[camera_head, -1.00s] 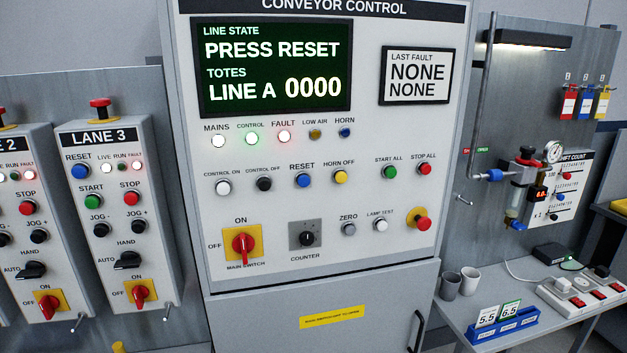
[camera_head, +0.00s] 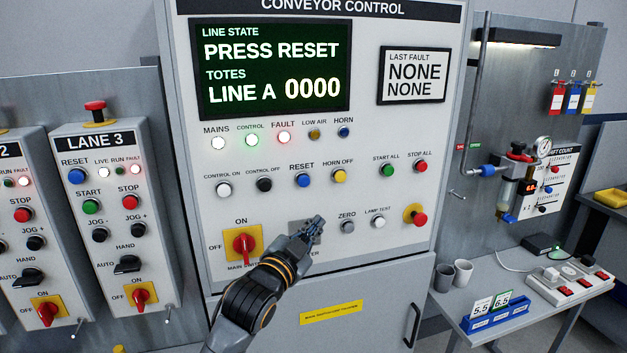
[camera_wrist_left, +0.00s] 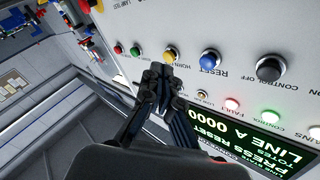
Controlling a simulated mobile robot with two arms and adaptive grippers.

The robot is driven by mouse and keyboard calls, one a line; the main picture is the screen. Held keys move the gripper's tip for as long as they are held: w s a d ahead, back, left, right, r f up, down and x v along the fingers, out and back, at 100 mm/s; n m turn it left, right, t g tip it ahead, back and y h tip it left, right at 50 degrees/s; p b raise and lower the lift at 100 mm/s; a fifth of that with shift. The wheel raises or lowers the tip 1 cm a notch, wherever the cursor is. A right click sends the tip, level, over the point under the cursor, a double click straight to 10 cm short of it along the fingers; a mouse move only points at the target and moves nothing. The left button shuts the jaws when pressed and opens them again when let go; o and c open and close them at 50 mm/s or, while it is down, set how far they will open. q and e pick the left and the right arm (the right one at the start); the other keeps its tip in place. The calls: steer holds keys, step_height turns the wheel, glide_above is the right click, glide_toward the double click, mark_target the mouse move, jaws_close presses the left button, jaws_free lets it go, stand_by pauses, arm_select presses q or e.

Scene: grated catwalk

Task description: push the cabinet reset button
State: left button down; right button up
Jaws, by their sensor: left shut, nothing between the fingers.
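The blue cabinet reset button (camera_head: 303,180) sits under its RESET label in the middle row of the conveyor control cabinet (camera_head: 270,215). In the left wrist view the blue reset button (camera_wrist_left: 210,59) is to the right of the fingertips. My left gripper (camera_head: 316,222) is shut and empty, in front of the cabinet over the counter switch (camera_head: 304,238), below the reset button in the picture. It also shows in the left wrist view (camera_wrist_left: 158,75), apart from the button. The display (camera_head: 275,70) reads PRESS RESET. The right gripper is not in view.
Beside the reset button are the yellow horn off button (camera_head: 340,176) and the black control off button (camera_head: 264,184). The red main switch (camera_head: 243,246) is left of my gripper. The lane 3 box (camera_head: 103,215) has another blue reset button (camera_head: 76,176).

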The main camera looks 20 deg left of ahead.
mark_target(304, 181)
arm_select(q)
steer(key=shift+m+t+h, duration=0.3)
steer(key=shift+m+h, duration=0.1)
steer(key=r, duration=0.1)
steer(key=s+r, duration=0.1)
steer(key=r, duration=0.1)
steer(key=d+r, duration=0.1)
steer(key=r, duration=0.1)
steer(key=shift+s, duration=0.15)
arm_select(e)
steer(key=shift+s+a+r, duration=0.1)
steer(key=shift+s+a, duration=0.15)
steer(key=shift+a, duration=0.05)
arm_select(q)
steer(key=shift+w+a+b, duration=0.25)
steer(key=shift+w+a, duration=0.55)
steer(key=shift+w, duration=0.45)
steer(key=shift+w+a+b, duration=0.2)
steer(key=shift+w+a, duration=0.55)
steer(key=shift+w, duration=0.5)
steer(key=shift+w+a+b, duration=0.25)
steer(key=shift+w+a, duration=0.55)
steer(key=shift+w, duration=0.45)
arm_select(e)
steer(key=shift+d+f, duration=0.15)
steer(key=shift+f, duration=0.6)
